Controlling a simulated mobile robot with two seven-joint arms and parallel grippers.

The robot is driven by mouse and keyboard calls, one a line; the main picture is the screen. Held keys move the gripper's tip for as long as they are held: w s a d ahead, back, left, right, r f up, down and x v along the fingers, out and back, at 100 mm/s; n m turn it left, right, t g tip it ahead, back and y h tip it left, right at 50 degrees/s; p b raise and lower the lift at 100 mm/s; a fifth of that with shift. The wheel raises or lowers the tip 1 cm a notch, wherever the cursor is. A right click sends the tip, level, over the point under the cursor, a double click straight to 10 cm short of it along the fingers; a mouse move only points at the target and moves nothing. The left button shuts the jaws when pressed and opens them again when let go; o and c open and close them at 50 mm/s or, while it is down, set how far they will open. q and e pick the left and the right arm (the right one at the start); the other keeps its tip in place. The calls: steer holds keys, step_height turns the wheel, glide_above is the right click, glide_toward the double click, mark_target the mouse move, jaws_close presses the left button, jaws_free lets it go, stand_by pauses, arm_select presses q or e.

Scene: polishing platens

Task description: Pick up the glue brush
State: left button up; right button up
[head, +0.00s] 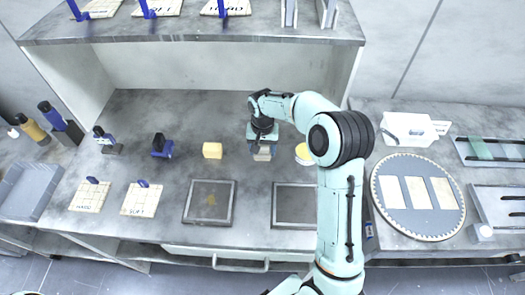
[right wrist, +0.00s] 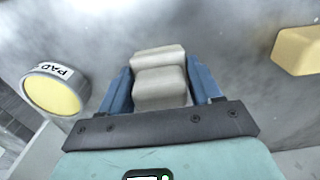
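My right gripper (head: 262,150) points down over the middle of the bench, between a yellow block and a round pad tin. In the right wrist view its two blue fingers (right wrist: 161,88) stand on either side of a pale, two-stepped block (right wrist: 160,82), which may be the glue brush. The fingers look very close to its sides, but I cannot tell whether they press on it. In the head view only a small beige part of the block (head: 262,157) shows under the gripper. My left gripper is not in view.
The yellow block (head: 212,150) lies to the left and the pad tin (head: 303,154) to the right; the tin also shows in the right wrist view (right wrist: 54,92). Two framed plates (head: 184,214) lie in front. A shelf (head: 190,28) overhangs behind. A round platen (head: 387,207) lies right.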

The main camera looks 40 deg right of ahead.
steer(key=c, duration=0.4)
steer(key=shift+o, duration=0.2)
steer(key=shift+r, duration=0.1)
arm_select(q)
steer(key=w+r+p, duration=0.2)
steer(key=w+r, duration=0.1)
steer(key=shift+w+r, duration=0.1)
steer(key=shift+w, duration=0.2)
arm_select(e)
step_height(320, 180, up, 20)
steer(key=shift+o, duration=0.7)
